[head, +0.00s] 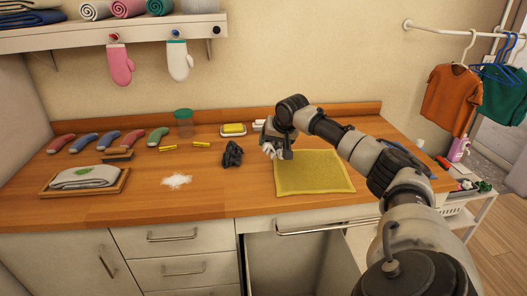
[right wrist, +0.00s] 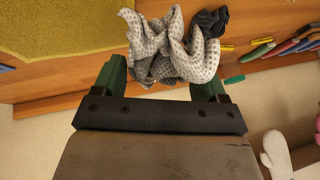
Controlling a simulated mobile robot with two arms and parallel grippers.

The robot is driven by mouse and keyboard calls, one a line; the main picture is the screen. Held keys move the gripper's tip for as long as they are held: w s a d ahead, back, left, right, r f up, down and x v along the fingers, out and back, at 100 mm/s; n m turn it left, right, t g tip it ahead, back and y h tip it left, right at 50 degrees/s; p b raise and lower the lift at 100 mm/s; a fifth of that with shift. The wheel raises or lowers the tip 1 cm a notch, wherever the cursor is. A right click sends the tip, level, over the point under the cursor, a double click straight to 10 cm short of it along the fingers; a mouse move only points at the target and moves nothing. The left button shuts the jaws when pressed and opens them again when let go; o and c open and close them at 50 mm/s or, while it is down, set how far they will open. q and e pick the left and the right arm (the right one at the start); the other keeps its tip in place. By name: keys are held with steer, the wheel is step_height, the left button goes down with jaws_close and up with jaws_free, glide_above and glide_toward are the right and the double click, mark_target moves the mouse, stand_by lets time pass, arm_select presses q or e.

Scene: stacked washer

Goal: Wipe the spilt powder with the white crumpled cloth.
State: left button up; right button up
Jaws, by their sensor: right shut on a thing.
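The spilt powder (head: 176,181) is a small white patch on the wooden counter, left of centre in the head view. My right gripper (head: 279,154) is over the counter to the right of the powder, at the left back corner of the yellow mat. It is shut on the white crumpled cloth (head: 268,150). In the right wrist view the cloth (right wrist: 168,45) is white with small dark dots and bunched between the green fingers of the gripper (right wrist: 167,78). My left gripper is not in view.
A dark crumpled cloth (head: 232,154) lies between the powder and my right gripper. The yellow mat (head: 313,173) lies to the right. A tray with a folded towel (head: 60,194) is on the left. Yellow sticks (head: 201,144) and a green-lidded jar (head: 184,124) are behind the powder.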

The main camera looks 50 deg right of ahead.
steer(key=shift+s+d+r, duration=0.1)
steer(key=shift+d+r, duration=0.05)
steer(key=shift+d, duration=0.05)
